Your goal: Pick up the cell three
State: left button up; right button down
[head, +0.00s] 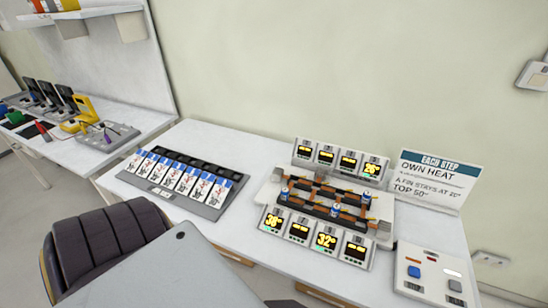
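A white chassis rig (262,193) with brown bars stands on the white table. Small blue-and-white cylinders, which look like cells, stand upright on it: one at the left (284,194), one at the front middle (335,210) and one at the right (366,198). Their labels are too small to read, so I cannot tell which is cell three. A grey tray (208,211) to the left holds a row of several white-and-blue cards or packs. Neither of my grippers is in the head view.
Lit displays stand behind (325,155) and in front (326,239) of the rig. A sign (435,180) and a button panel (434,276) are at the right. A dark chair (105,240) is in front. Bare table (250,160) lies between tray and rig.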

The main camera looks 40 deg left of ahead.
aim_at(284, 191)
jog(key=j+u, duration=0.1)
jog(key=u, duration=0.3)
jog(key=j+u, duration=0.1)
jog(key=u, duration=0.3)
jog(key=i+j+u, duration=0.1)
jog(key=u, duration=0.25)
jog(key=k+j+z, duration=0.25)
jog(key=j, duration=0.2)
jog(key=k+j+z, duration=0.25)
jog(key=k+j, duration=0.15)
